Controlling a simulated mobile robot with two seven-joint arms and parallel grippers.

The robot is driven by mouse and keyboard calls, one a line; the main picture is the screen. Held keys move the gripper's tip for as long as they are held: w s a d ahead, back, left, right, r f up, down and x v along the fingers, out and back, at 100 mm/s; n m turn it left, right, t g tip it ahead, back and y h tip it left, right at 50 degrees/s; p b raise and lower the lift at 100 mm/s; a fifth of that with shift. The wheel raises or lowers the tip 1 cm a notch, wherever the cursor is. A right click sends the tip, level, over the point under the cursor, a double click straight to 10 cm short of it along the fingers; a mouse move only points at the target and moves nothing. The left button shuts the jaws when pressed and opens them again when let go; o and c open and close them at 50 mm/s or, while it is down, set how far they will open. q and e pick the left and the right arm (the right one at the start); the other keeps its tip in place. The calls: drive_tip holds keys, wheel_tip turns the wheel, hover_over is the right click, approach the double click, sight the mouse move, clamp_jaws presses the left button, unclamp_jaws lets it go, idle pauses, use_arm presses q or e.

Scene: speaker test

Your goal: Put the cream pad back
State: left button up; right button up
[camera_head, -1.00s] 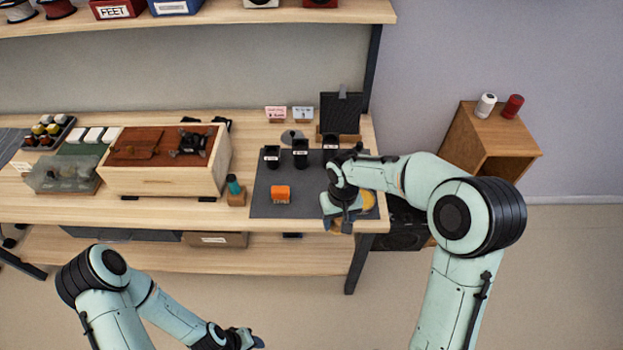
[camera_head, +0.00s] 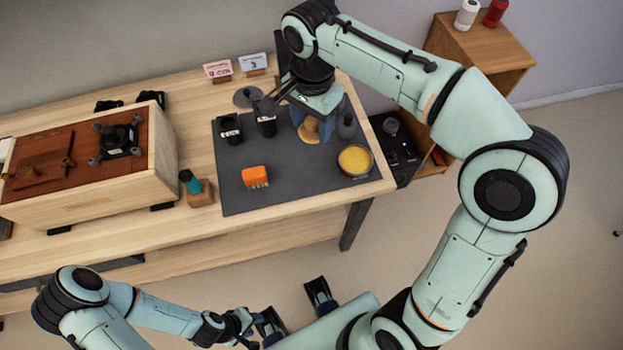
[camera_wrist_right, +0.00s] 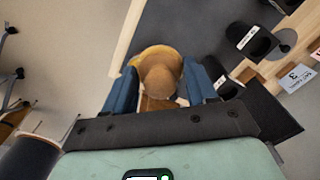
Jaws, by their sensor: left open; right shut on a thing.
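The tan, knob-shaped cream pad (camera_wrist_right: 160,78), with a wider ochre rim behind it, is between the blue fingers of my right gripper (camera_wrist_right: 163,90) in the right wrist view. In the head view my right gripper (camera_head: 313,124) points down and is shut on the pad (camera_head: 309,132), over the back right of the dark mat (camera_head: 290,183). The fingers hide part of the pad; I cannot tell whether it touches the mat. A round dish with a yellow top (camera_head: 355,160) stands apart at the mat's right. My left gripper (camera_head: 293,309) is open and empty in front of the table.
Black labelled cups (camera_head: 230,129) stand left of my right gripper. A dark cone-shaped thing (camera_head: 346,123) stands close to its right. An orange block (camera_head: 256,177) lies on the mat. Pink (camera_head: 217,71) and blue (camera_head: 253,63) label cards stand behind. The mat's front middle is clear.

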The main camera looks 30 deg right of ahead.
drive_tip(key=b, duration=0.2)
hover_over(312, 178)
wheel_tip(312, 178, down, 14)
drive_tip(key=shift+f+b, duration=0.6)
drive_tip(key=shift+f, duration=2.05)
drive_tip(key=shift+f, duration=0.1)
drive_tip(key=o, duration=0.9)
drive_tip(key=shift+o, duration=0.2)
wheel_tip(312, 178, up, 12)
drive_tip(key=p, duration=0.2)
